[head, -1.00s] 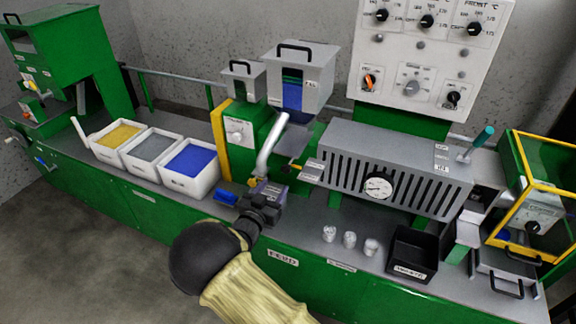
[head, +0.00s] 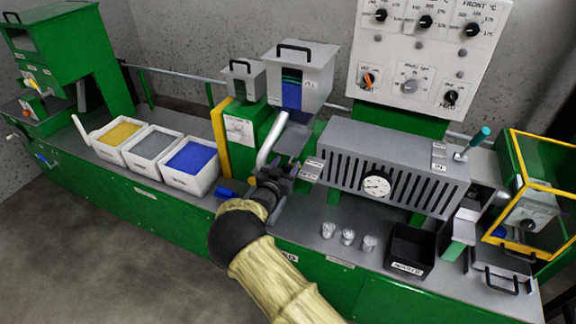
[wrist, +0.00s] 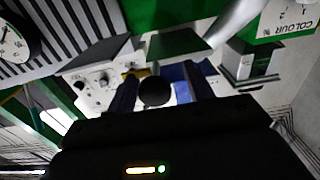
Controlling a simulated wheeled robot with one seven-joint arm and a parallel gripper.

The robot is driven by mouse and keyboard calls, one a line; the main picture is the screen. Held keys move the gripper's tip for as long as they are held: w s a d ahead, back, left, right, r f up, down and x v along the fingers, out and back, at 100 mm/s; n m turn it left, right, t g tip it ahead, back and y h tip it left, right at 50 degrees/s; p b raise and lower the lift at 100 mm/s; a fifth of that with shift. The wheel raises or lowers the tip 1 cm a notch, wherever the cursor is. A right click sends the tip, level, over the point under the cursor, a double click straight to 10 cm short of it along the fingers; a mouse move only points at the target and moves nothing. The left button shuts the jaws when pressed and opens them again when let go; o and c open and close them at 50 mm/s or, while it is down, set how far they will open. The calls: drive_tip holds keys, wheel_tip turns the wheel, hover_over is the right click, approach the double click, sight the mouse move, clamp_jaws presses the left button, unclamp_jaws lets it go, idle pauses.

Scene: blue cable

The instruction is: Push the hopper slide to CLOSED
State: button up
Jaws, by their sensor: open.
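The grey hopper (head: 305,78) with a blue window stands at the back centre. A dark round knob (wrist: 155,92) shows in the wrist view, between my open fingers; I take it for the slide's knob, but cannot tell whether they touch it. A yellow piece (wrist: 136,73) shows just behind it. My gripper (head: 278,178) is in front of the hopper, beside the left end of the slotted grey barrel, and hides the knob in the head view. Two small white labels (head: 313,168) sit at that end; their text is too small to read.
A bent silver pipe (head: 270,140) stands close to my gripper's left. White bins (head: 190,168) stand to the left. Small clear cups (head: 348,237) and a black tray (head: 408,248) are at front right. The slotted barrel (head: 385,175) with a dial lies right of my gripper.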

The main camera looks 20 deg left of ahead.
sight(296, 152)
drive_tip(key=shift+w+d, duration=0.15)
drive_tip(key=shift+d, duration=0.15)
clamp_jaws()
drive_tip(key=shift+w+d+f+b, duration=0.15)
drive_tip(key=shift+w+f+b, duration=0.1)
drive_tip(key=shift+w+b, duration=0.4)
drive_tip(key=w+b, duration=0.2)
drive_tip(key=w, duration=0.1)
drive_tip(key=w+b, duration=0.1)
drive_tip(key=shift+w+d, duration=0.25)
drive_tip(key=shift+w+r+b, duration=0.1)
drive_tip(key=shift+w+b, duration=0.2)
drive_tip(key=shift+b, duration=0.2)
drive_tip(key=shift+s+a+r, duration=0.15)
drive_tip(key=shift+a+r, duration=0.05)
drive_tip(key=shift+r, duration=0.15)
drive_tip(key=shift+c, duration=1.7)
unclamp_jaws()
drive_tip(key=o, duration=0.3)
drive_tip(key=shift+w+f, duration=0.15)
drive_tip(key=shift+w, duration=0.1)
drive_tip(key=shift+o, duration=0.2)
drive_tip(key=shift+w+d, duration=0.15)
